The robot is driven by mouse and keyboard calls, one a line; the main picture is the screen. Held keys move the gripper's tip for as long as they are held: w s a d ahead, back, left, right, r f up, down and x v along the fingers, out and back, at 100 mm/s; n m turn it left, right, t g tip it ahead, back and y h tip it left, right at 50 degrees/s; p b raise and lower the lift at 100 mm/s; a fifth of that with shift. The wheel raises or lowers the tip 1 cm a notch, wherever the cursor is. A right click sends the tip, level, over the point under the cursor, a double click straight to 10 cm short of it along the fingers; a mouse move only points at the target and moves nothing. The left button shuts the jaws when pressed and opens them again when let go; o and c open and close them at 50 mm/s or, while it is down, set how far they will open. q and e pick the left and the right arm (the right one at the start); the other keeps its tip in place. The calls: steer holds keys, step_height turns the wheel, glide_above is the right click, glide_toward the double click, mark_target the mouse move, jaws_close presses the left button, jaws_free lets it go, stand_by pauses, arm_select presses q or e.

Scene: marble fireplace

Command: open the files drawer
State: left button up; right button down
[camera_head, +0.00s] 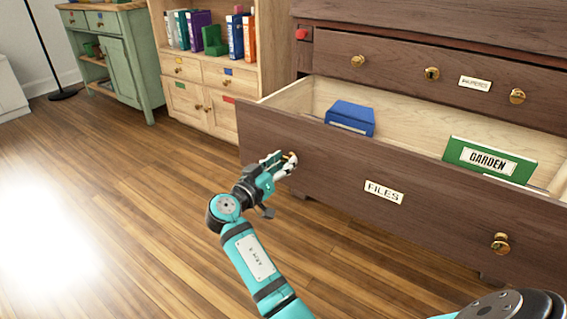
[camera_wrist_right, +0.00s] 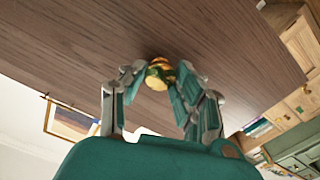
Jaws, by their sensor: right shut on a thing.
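The files drawer (camera_head: 335,170) is the low, wide dark-wood drawer with a white FILES label (camera_head: 384,192). It stands pulled out from the chest, with its pale inside showing. A blue box or book (camera_head: 351,117) and a green GARDEN book (camera_head: 490,160) are in it. My right gripper (camera_head: 286,161) is at the left part of the drawer front, shut on the left brass knob (camera_wrist_right: 159,74), which shows between the fingers in the right wrist view. The drawer's right brass knob (camera_head: 500,244) is free. My left gripper is not in view.
Above is a shut drawer (camera_head: 420,70) with brass knobs and a white label. A pale wood bookcase (camera_head: 215,70) with books stands left of the chest, and a green cabinet (camera_head: 125,70) farther left. The wood floor (camera_head: 130,200) in front is clear.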

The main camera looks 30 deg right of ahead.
mark_target(292, 121)
steer(key=c, duration=1)
jaws_free()
steer(key=shift+o, duration=0.2)
steer(key=shift+r, duration=0.1)
step_height(292, 121, up, 10)
steer(key=shift+f, duration=0.1)
